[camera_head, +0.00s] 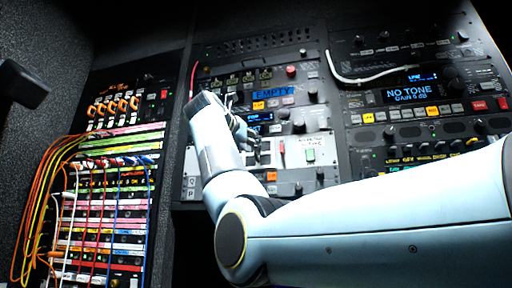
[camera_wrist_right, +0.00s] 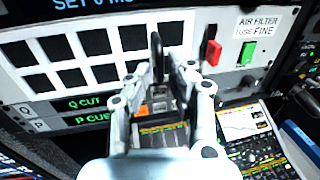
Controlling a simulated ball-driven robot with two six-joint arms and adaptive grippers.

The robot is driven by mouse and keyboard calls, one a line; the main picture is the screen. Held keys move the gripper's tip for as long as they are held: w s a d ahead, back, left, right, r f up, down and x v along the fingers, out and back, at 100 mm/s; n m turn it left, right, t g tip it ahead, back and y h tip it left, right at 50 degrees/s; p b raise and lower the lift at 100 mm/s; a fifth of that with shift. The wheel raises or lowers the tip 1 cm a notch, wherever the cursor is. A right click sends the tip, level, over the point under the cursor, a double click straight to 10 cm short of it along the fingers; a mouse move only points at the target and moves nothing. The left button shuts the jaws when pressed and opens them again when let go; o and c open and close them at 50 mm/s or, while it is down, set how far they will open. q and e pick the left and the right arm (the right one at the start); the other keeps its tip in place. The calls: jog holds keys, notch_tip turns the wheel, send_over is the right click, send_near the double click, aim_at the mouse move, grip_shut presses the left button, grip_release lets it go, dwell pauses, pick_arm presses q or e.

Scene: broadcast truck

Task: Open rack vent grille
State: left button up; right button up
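I cannot make out for certain which part is the rack vent grille. A row of dark slots (camera_head: 262,42) runs along the top of the middle rack panel. My right gripper (camera_head: 247,130) is in front of the middle of that panel, and its fingers (camera_wrist_right: 168,68) sit close together in the wrist view. Whether anything is between them is unclear. Right of the fingers are a red slider handle (camera_wrist_right: 213,50), a label reading AIR FILTER USE FINE (camera_wrist_right: 257,34) and a green switch (camera_wrist_right: 248,53).
A patch bay (camera_head: 115,190) with many coloured cables hangs at the left. The right rack unit (camera_head: 415,95) carries knobs, buttons and a NO TONE display. A white cable (camera_head: 355,79) loops between the panels.

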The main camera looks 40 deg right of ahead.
jog(key=shift+p+x, duration=0.3)
jog(key=shift+x, duration=1.35)
jog(key=shift+c, duration=0.3)
grip_shut()
